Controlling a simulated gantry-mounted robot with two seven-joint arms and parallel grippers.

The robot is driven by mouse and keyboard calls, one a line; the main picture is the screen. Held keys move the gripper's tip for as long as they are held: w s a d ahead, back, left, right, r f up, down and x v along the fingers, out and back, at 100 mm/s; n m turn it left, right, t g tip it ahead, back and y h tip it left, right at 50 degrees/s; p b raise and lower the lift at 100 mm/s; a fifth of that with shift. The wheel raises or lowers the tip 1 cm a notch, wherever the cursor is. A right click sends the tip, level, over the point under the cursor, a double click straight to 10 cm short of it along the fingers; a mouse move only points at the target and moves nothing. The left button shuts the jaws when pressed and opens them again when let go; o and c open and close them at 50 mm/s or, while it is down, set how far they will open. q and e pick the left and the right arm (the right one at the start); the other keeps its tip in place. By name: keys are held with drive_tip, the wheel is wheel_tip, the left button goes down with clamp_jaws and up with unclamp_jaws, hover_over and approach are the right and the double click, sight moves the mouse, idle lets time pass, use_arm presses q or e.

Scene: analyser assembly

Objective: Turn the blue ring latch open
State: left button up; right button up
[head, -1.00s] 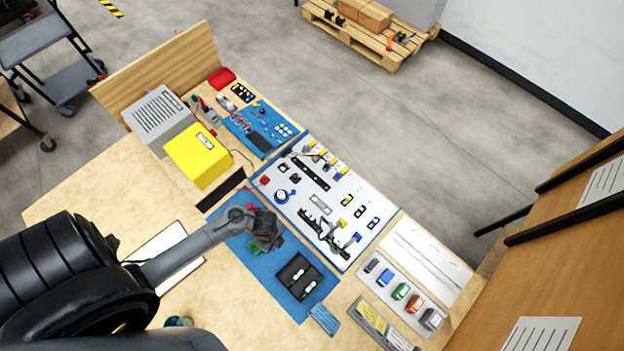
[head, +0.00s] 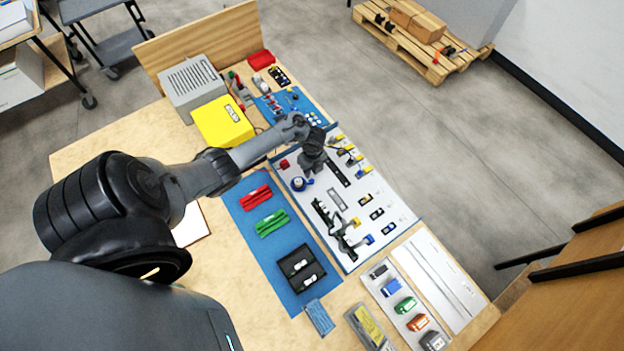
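The blue ring latch (head: 298,185) is a small round blue part near the left edge of the white panel (head: 398,208). My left gripper (head: 307,174) hangs down over the panel, close beside and above the latch at its upper right. Its fingertips are small and dark here, so I cannot tell whether they touch the latch or how far apart they are. Part of the latch may be hidden by the gripper. My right gripper is out of view.
Left of the panel is a blue mat with a red holder (head: 255,196), a green holder (head: 271,222) and a black case (head: 301,268). A yellow box (head: 223,122) and grey box (head: 192,83) stand behind. Several coloured blocks lie at the front right.

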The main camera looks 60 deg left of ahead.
sight(312, 181)
use_arm(q)
wheel_tip(312, 181, down, 7)
drive_tip(key=shift+b, duration=1)
drive_tip(key=shift+s, duration=0.1)
drive_tip(key=shift+c, duration=0.5)
clamp_jaws()
